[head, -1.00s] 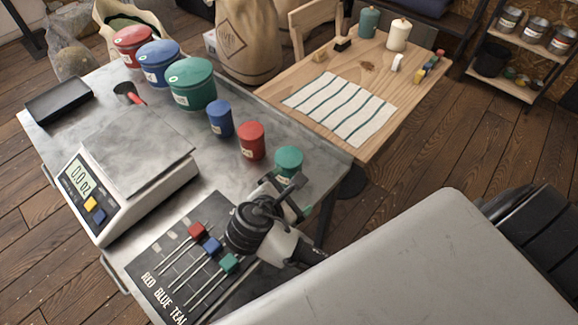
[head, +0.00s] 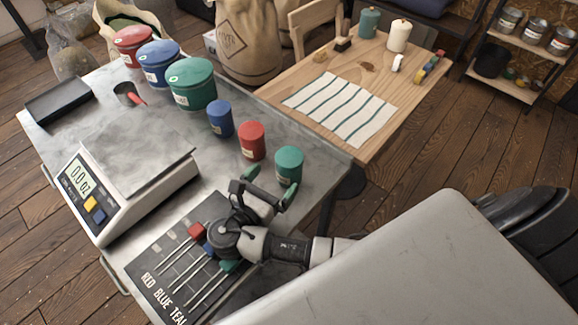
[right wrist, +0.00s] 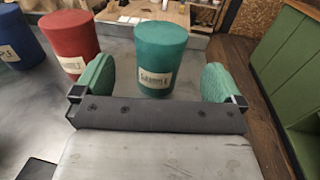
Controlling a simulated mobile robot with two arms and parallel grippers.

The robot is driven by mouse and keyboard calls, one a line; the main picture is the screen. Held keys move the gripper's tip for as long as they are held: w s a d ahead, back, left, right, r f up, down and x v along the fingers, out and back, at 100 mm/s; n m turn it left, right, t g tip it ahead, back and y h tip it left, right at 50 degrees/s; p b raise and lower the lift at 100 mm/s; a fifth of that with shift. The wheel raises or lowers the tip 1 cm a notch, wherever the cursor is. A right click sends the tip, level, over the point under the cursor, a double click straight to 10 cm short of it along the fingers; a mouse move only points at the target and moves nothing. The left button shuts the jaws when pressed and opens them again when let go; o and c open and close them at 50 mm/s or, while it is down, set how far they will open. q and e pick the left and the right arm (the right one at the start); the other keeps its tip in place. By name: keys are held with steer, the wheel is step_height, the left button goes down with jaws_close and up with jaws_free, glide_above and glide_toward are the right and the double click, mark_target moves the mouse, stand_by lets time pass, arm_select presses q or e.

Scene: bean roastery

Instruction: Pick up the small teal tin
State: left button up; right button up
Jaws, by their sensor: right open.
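The small teal tin (head: 289,166) stands upright on the metal table near its right edge. It also shows in the right wrist view (right wrist: 161,50), with a cream label facing me. My right gripper (head: 269,186) is open just in front of the tin. In the right wrist view its two green fingertips (right wrist: 160,84) are spread left and right of the tin's lower part, with gaps on both sides. The tin sits centred ahead of the palm and is apart from it. My left gripper is not in view.
A small red tin (head: 252,141) and a small blue tin (head: 220,119) stand left of the teal tin. Larger red, blue and teal canisters are behind. A scale (head: 135,170) and a slider board (head: 160,262) are at the left. A wooden table (head: 400,120) stands beyond.

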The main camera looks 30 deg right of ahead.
mark_target(281, 170)
steer(key=p+x, duration=0.1)
steer(key=x, duration=0.5)
steer(key=shift+w+d, duration=0.1)
steer(key=shift+d, duration=0.15)
steer(key=shift+r, duration=0.1)
steer(key=shift+c, duration=0.2)
steer(key=c, duration=0.9)
steer(key=shift+c, duration=0.6)
steer(key=shift+r, duration=0.1)
